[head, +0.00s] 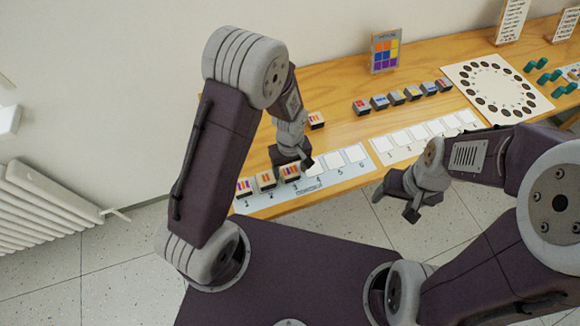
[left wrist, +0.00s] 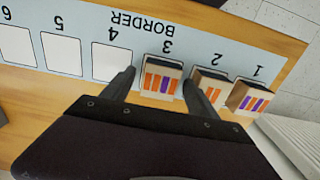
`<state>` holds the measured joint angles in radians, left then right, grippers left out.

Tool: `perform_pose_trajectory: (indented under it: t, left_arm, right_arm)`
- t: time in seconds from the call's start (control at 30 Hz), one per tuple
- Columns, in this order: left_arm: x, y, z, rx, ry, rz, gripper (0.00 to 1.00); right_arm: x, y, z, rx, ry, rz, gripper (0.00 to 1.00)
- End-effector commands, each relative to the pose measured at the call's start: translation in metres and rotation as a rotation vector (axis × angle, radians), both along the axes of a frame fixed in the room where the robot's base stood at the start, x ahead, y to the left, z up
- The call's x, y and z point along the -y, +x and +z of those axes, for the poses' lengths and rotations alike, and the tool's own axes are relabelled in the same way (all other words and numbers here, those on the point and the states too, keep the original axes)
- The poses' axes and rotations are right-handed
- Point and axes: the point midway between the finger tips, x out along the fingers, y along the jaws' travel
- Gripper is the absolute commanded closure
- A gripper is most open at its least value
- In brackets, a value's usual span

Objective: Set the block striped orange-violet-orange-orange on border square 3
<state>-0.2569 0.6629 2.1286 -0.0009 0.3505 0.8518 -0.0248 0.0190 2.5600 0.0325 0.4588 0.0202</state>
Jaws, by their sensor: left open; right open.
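The block striped orange-violet-orange-orange (left wrist: 160,78) stands at border square 3, right by the printed 3, and covers that square. It also shows in the head view (head: 289,173), partly under my left gripper (head: 303,163). In the left wrist view my left gripper (left wrist: 158,92) is open, with one finger on each side of this block; I cannot tell whether they touch it. The border strip (left wrist: 75,22) shows bare squares 4, 5 and 6. My right gripper (head: 411,211) is open and empty, off the front edge of the table.
Striped blocks stand at square 2 (left wrist: 210,85) and square 1 (left wrist: 251,97), close to the left gripper's finger. Another striped block (head: 316,120) sits further back. A row of several blocks (head: 402,96), a second strip (head: 379,146) and a pattern card (head: 385,51) are on the table (head: 345,128).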

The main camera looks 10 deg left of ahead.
Motion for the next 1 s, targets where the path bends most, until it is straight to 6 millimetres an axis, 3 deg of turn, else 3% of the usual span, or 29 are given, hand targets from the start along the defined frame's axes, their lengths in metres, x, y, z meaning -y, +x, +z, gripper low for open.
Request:
perform_pose_trajectory:
  t: [0.13, 0.4, 0.5, 0.8, 0.87, 1.0]
  left_arm:
    - [0.000, 0.001, 0.021, 0.005, -0.002, 0.000, 0.32]
    - [0.000, 0.002, 0.091, 0.006, -0.002, 0.000, 0.32]
    - [0.000, 0.001, 0.109, 0.004, -0.001, 0.000, 0.32]
    - [-0.003, -0.002, 0.124, 0.002, -0.001, -0.015, 0.32]
    - [-0.015, -0.012, 0.127, 0.015, -0.006, -0.078, 0.32]
    - [-0.052, -0.051, 0.130, 0.068, -0.007, -0.346, 0.32]
  right_arm:
    - [0.000, 0.000, 0.005, 0.000, 0.000, 0.000, 0.31]
    - [0.000, 0.000, 0.014, 0.000, 0.000, 0.000, 0.31]
    - [0.000, 0.000, 0.016, 0.000, 0.000, 0.000, 0.31]
    - [0.000, 0.000, 0.016, 0.000, 0.000, 0.000, 0.31]
    - [0.000, 0.000, 0.016, 0.000, 0.000, 0.000, 0.31]
    - [0.000, 0.000, 0.016, 0.000, 0.000, 0.000, 0.31]
